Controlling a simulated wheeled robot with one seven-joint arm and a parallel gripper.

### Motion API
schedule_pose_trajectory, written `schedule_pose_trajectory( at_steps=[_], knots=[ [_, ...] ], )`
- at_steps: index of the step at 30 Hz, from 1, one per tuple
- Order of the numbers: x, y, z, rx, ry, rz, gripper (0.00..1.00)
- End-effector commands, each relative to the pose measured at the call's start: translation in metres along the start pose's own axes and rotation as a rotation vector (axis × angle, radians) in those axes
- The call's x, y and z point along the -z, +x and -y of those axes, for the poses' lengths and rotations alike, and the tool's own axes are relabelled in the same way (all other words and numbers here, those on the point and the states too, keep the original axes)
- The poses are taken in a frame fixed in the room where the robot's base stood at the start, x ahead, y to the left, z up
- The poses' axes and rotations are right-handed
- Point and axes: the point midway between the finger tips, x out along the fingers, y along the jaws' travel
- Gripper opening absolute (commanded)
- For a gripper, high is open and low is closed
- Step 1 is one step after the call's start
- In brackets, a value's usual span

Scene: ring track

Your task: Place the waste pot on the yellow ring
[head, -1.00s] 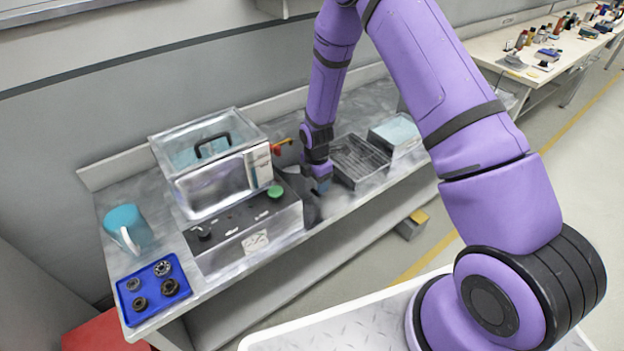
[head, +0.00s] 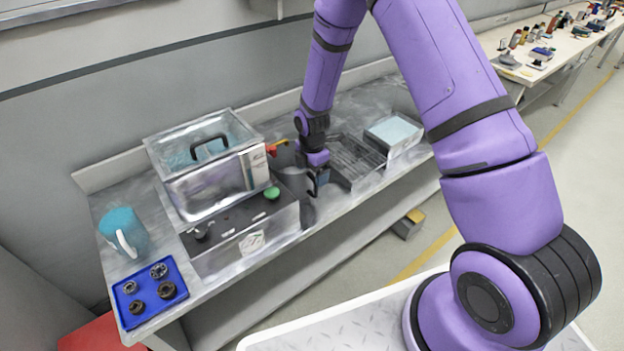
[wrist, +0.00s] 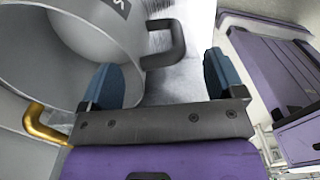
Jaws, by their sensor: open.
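The waste pot looks like a grey, open-topped pot with a dark handle. It stands on the metal bench beside the black-topped unit in the head view (head: 296,182). In the wrist view the pot (wrist: 95,45) fills the upper left, its handle (wrist: 178,42) pointing right. My gripper (wrist: 165,80) is open with blue fingertips, and the handle shows between and beyond them. I cannot tell whether the fingers reach around it. My gripper is at the pot's right in the head view (head: 319,172). I cannot make out a yellow ring for certain.
A metal bath (head: 210,178) sits on the unit with a green knob (head: 271,193). A red-and-yellow valve (head: 275,148) and a brass pipe (wrist: 45,122) are close to the pot. A rack tray (head: 358,160) stands right.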

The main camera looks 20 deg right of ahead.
Motion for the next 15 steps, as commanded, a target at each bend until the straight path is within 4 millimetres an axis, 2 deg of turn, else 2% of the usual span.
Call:
schedule_pose_trajectory(
  at_steps=[1,6,10,15],
  knots=[
    [-0.001,-0.012,-0.001,-0.004,0.000,0.000,0.88],
    [-0.001,-0.043,0.000,-0.003,0.001,0.000,0.88],
    [0.000,-0.062,0.000,-0.003,0.000,0.000,0.88],
    [-0.001,-0.075,0.000,-0.001,0.000,0.000,0.88]
  ],
)
